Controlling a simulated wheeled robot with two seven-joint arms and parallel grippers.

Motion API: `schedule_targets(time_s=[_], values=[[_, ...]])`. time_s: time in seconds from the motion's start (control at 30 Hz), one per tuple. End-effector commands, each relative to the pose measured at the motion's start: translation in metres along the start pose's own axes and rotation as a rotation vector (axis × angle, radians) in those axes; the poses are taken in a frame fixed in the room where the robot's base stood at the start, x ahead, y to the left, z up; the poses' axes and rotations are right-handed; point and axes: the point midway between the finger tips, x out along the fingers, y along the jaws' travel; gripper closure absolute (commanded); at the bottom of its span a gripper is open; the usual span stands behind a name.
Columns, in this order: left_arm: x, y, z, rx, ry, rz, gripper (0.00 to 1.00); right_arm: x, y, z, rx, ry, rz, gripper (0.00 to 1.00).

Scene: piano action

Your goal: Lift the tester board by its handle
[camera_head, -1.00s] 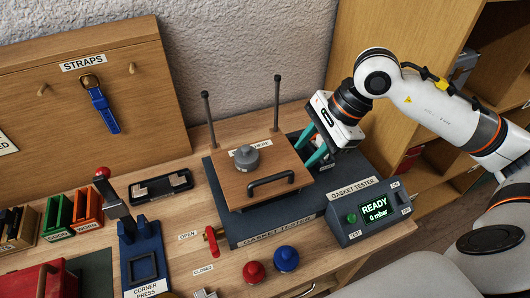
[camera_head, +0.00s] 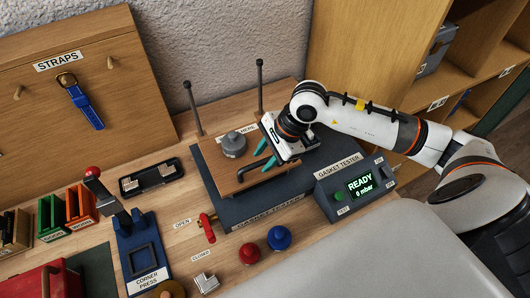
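The tester board (camera_head: 222,178) is a wooden plate with a grey round knob (camera_head: 234,145) on top. It lies flat on the dark gasket tester base (camera_head: 231,209), in front of two upright black posts. Its black bar handle (camera_head: 252,171) is along the front edge, its right part partly covered by my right gripper. My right gripper (camera_head: 265,156), with teal fingers, comes in from the right and hovers over the right side of the board at the handle. The fingers look apart; I cannot tell whether they touch the handle. My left gripper is not in view.
A gasket tester box (camera_head: 353,187) reading READY, 0 mbar stands right of the base. A red lever (camera_head: 207,228), a red button (camera_head: 249,253) and a blue button (camera_head: 279,238) are in front. The corner press (camera_head: 141,250) stands left. The posts (camera_head: 260,86) rise behind the board.

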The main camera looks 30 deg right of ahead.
Motion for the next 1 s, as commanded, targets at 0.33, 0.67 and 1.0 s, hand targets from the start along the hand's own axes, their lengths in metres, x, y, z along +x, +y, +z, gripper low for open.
schedule_targets(time_s=[0.33,0.67,1.0], values=[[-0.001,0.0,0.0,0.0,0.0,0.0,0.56,0.004,0.0,0.001,0.0,-0.001,0.0,0.66],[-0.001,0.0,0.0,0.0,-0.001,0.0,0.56,0.004,0.0,0.0,0.0,-0.001,0.0,1.0],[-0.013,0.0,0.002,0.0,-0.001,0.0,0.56,-0.038,0.011,-0.017,-0.004,0.0,0.009,1.0]])
